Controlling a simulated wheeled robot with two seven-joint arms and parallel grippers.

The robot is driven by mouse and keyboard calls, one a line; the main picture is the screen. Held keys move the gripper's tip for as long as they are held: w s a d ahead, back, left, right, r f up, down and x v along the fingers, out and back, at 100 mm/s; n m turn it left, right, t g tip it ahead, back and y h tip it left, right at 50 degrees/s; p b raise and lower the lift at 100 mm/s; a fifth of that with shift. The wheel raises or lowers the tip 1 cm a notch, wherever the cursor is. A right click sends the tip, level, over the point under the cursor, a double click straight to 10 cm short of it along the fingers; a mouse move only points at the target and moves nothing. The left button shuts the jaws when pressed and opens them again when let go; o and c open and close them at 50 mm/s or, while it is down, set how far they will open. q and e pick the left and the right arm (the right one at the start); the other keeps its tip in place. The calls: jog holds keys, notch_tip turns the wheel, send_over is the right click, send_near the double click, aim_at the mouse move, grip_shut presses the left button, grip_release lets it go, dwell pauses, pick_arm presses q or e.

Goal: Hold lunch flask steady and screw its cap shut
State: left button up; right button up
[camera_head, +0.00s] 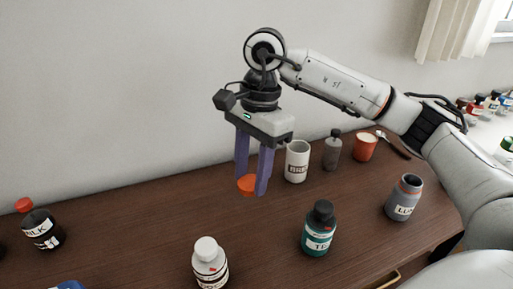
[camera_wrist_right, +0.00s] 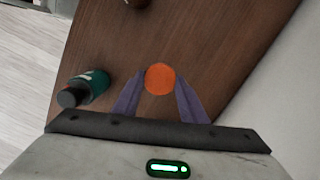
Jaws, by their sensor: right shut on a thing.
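The lunch flask (camera_head: 404,203) is a grey bottle with a white label reading "LUN". It stands upright near the right end of the counter, with no cap on its dark open top. My right gripper (camera_head: 253,187) points down over the middle of the counter, well to the left of the flask. Its purple fingers are shut on an orange cap (camera_head: 246,185). The round orange cap also shows between the fingertips in the right wrist view (camera_wrist_right: 160,79). My left gripper is in neither view.
A green bottle (camera_head: 318,230) and a white-capped bottle (camera_head: 209,265) stand in front. A white mug (camera_head: 297,161), grey bottle (camera_head: 332,150) and red cup (camera_head: 365,147) line the back. A red-capped dark bottle (camera_head: 42,230) is at left. The counter's left middle is clear.

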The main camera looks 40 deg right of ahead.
jog(key=s+a+f+n, duration=0.1)
jog(key=s+f+n, duration=0.1)
jog(key=n, duration=0.3)
jog(key=s+a+f+n+g+h+b, duration=0.1)
jog(key=s+a+f+n, duration=0.1)
jog(key=n, duration=0.3)
jog(key=s+a+f+n, duration=0.2)
jog(key=s+f+n, duration=0.1)
jog(key=f+n, duration=0.1)
jog(key=shift+n+g+b, duration=0.3)
jog(key=shift+n+b, duration=0.1)
jog(key=shift+n, duration=0.4)
jog(key=shift+s+f+n+h, duration=0.15)
jog(key=shift+n+h, duration=0.15)
jog(key=shift+n, duration=0.2)
